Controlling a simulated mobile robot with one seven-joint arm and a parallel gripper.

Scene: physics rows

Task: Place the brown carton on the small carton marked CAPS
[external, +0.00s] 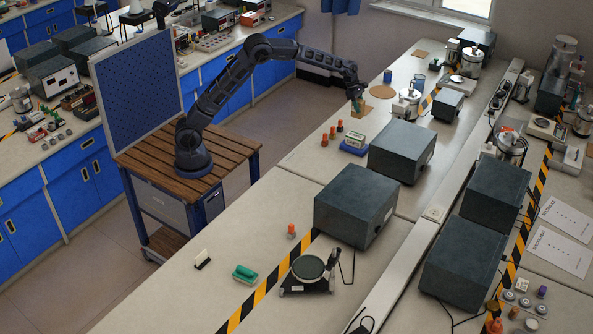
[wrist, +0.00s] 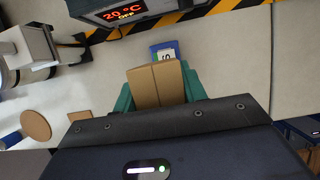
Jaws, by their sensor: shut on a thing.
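In the wrist view the brown carton (wrist: 157,85) sits between the green fingers of my gripper (wrist: 160,92), which is shut on it. The small carton marked CAPS (external: 354,139) is white with a green edge and sits on a blue base (external: 353,150) on the bench. In the wrist view the small carton (wrist: 168,54) shows just beyond the brown carton, which partly hides it. In the external view my gripper (external: 357,103) is above the bench, farther back than the small carton.
Orange-capped bottles (external: 332,132) stand left of the small carton. A large dark box (external: 401,148) stands close to its right; its lit display (wrist: 125,14) shows in the wrist view. A round brown disc (external: 383,91) lies behind, near a blue cup (external: 387,76).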

